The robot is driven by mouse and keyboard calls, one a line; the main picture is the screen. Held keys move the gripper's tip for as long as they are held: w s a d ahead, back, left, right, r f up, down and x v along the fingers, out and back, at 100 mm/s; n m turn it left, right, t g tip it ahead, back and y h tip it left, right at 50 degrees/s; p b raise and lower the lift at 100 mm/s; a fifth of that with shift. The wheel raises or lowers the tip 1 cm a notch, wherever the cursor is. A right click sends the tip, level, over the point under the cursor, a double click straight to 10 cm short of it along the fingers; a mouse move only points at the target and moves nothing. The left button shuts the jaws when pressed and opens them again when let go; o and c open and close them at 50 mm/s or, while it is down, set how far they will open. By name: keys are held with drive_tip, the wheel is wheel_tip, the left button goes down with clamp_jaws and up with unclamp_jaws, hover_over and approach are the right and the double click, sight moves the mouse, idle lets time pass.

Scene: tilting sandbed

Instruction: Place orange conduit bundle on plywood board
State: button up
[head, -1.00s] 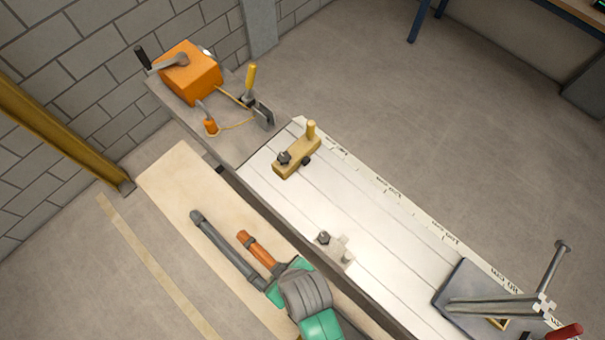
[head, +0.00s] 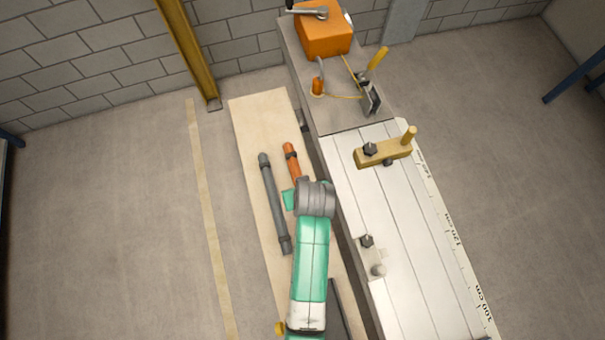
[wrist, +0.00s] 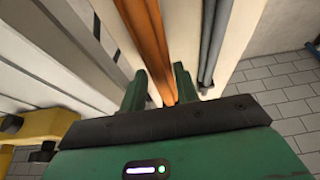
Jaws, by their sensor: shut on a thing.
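The orange conduit bundle (head: 291,160) has dark bands and appears over the plywood board (head: 250,115), right of a grey pipe and roughly parallel to it. My arm hides its near part. Whether it touches the board or hangs just above it, I cannot tell. In the wrist view the orange bundle (wrist: 145,40) runs between the two green fingers of my gripper (wrist: 160,88), which is shut on it. The pale board also shows there, between the bundle and the grey pipe. In the head view my gripper is mostly hidden under my arm.
The grey pipe (head: 273,200) lies along the board, left of the bundle. The long white bench (head: 375,205) stands close on the right, with a wooden clamp block (head: 383,153) on it. An orange box (head: 322,38) sits at its far end. Open floor lies left.

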drive_tip(key=shift+s+d+b+x, duration=0.1)
drive_tip(key=shift+s+b+x, duration=0.1)
drive_tip(key=shift+x, duration=0.7)
drive_tip(key=shift+s+d+b+x, duration=0.1)
drive_tip(key=shift+b+x, duration=0.05)
drive_tip(key=shift+x, duration=0.7)
drive_tip(key=shift+f, duration=0.25)
drive_tip(key=o, duration=1.1)
drive_tip(key=p+v, duration=0.2)
drive_tip(key=v, duration=1)
drive_tip(key=shift+r, duration=0.15)
drive_tip(key=shift+w, duration=0.1)
